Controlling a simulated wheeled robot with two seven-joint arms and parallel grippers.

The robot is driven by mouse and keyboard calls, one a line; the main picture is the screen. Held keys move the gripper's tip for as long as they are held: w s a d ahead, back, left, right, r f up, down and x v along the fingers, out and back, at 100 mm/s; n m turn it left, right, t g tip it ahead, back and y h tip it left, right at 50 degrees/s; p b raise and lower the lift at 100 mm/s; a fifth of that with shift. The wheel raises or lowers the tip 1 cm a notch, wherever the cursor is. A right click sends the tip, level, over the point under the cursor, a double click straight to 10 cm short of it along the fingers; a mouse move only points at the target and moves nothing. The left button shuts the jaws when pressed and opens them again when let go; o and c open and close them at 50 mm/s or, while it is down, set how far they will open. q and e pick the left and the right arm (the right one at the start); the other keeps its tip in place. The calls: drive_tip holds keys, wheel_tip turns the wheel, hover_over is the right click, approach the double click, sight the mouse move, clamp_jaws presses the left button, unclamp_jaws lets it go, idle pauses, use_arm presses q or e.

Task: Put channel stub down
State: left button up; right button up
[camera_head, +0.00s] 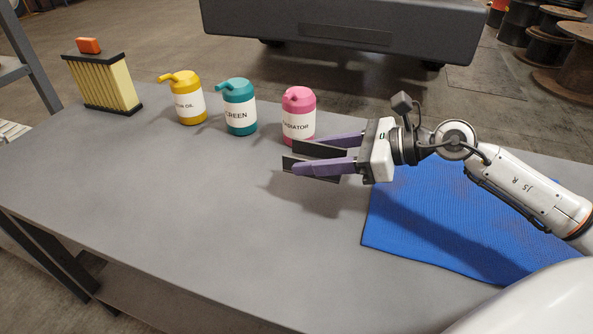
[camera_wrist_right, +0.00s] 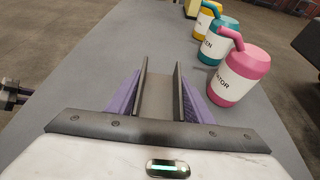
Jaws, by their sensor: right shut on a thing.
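My right gripper (camera_head: 312,159) has its purple fingers shut on the channel stub (camera_head: 318,150), a short dark grey U-shaped piece. The stub appears held level above the grey table (camera_head: 230,230), with a shadow under it. In the right wrist view the stub's two upright walls (camera_wrist_right: 143,84) stand between the fingers of the right gripper (camera_wrist_right: 160,92), open side towards the camera. My left gripper does not show in the head view.
Pink (camera_head: 300,107), teal (camera_head: 240,115) and yellow (camera_head: 190,105) bottles stand along the far edge, the pink one close behind the fingers. A pleated filter (camera_head: 103,83) stands at far left. A blue mat (camera_head: 420,225) lies under my right arm. The table's front left is clear.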

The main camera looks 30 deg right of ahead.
sight(314, 194)
wheel_tip(314, 194, down, 2)
drive_tip(key=shift+s+f, duration=0.1)
drive_tip(key=shift+f, duration=2.25)
drive_tip(key=shift+f, duration=0.15)
drive_tip(key=o, duration=1.2)
drive_tip(key=shift+f+b, duration=0.15)
drive_tip(key=shift+b, duration=0.15)
drive_tip(key=o, duration=0.4)
